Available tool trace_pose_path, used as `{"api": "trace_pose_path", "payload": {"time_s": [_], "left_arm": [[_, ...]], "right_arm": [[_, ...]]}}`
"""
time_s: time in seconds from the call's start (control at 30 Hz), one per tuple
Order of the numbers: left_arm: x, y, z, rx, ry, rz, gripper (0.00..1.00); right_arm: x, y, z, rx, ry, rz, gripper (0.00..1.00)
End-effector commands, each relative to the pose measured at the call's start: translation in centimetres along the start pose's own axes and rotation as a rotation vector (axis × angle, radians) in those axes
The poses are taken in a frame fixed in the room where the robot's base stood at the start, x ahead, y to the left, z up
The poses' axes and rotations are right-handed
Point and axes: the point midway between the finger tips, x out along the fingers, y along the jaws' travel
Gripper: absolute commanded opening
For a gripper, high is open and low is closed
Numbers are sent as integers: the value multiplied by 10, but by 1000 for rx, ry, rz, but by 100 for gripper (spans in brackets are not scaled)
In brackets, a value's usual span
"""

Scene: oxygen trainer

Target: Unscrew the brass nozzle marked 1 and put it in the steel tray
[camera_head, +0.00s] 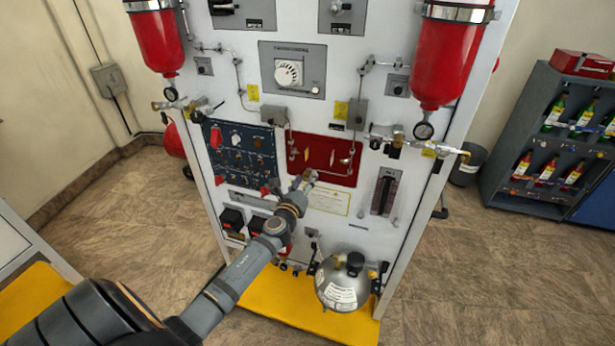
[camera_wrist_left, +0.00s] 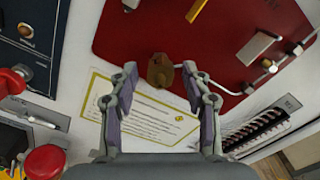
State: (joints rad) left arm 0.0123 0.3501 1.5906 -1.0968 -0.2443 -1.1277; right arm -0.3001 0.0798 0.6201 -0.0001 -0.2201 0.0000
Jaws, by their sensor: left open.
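A small brass nozzle (camera_wrist_left: 160,70) sits at the lower edge of the red panel (camera_wrist_left: 115,35) in the left wrist view. Its number mark cannot be read. My left gripper (camera_wrist_left: 161,72) is open, with one finger to each side of the nozzle and a visible gap on both sides. How far the fingertips are from it in depth is unclear. In the head view my left gripper (camera_head: 309,176) is in front of the lower left part of the red panel (camera_head: 340,178), and the nozzle cannot be made out there. No steel tray can be made out. My right gripper is out of view.
A yellow-framed label (camera_wrist_left: 145,120) lies behind my fingers. A pipe with fittings (camera_wrist_left: 268,66) runs right of the nozzle. A blue switch panel (camera_head: 240,142) is to the left. A round silver tank (camera_head: 343,290) stands low on the white trainer board (camera_head: 400,228), above a yellow base (camera_head: 285,302).

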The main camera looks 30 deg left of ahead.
Motion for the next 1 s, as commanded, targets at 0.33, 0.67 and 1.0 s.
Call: {"api": "trace_pose_path", "payload": {"time_s": [0.33,0.67,1.0], "left_arm": [[0,0,0,0,0,0,10],[0,1,-2,-281,0,-1,0],[0,2,-3,-392,0,0,0]], "right_arm": [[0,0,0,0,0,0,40],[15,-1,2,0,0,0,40],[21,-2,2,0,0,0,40]]}}
